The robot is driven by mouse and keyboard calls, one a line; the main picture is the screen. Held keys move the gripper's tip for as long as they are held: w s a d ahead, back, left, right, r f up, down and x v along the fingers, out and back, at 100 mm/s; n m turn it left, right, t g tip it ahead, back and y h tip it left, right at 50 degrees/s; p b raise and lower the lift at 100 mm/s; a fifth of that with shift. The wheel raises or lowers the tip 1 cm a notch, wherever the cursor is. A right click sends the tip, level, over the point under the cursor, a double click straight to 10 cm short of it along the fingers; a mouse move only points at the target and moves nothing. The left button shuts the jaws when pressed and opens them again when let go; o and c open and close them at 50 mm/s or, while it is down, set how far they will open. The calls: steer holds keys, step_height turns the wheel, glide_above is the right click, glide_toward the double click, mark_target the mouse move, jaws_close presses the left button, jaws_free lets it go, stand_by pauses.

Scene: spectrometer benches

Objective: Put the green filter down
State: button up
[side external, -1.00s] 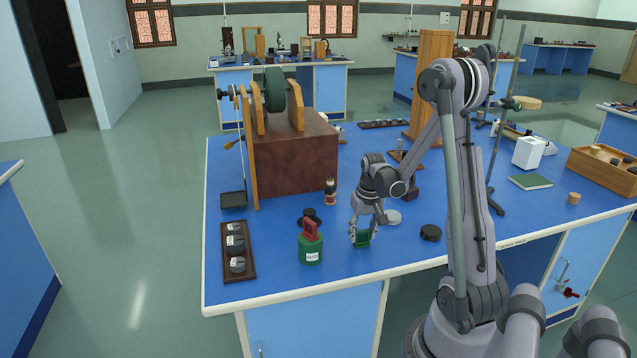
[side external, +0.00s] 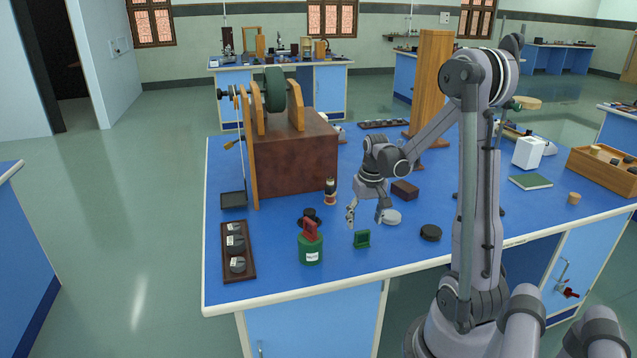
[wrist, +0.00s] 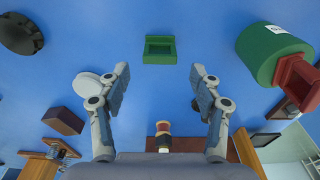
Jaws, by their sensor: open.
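The green filter (side external: 362,239) stands on the blue bench top near its front edge, just right of the green canister with the red handle (side external: 311,247). In the wrist view the green filter (wrist: 159,50) shows beyond the fingertips, and clear blue surface separates it from them. My gripper (side external: 367,216) is open and empty, above and behind the filter. The wrist view shows both fingers of my gripper (wrist: 159,84) spread wide with nothing between them.
A white disc (side external: 392,217) and a black round piece (side external: 431,233) lie right of the filter. A wooden tray of weights (side external: 238,252) lies at left. A brown block (side external: 405,191) is behind my gripper. The bench's front edge (side external: 290,301) is close.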

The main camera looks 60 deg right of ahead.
step_height(320, 180, up, 7)
steer(key=a+r+n+t, duration=0.1)
steer(key=a+n+t, duration=0.1)
steer(key=a, duration=0.8)
steer(key=w+a+r+n+t, duration=0.1)
steer(key=a+n, duration=0.3)
steer(key=a, duration=0.6)
steer(key=a+r+n+t+y, duration=0.1)
steer(key=a+r+n+t, duration=0.1)
steer(key=a, duration=0.8)
steer(key=shift+w+n+t, duration=0.4)
steer(key=shift+n+t, duration=0.1)
steer(key=shift+t, duration=0.1)
steer(key=shift+f, duration=0.1)
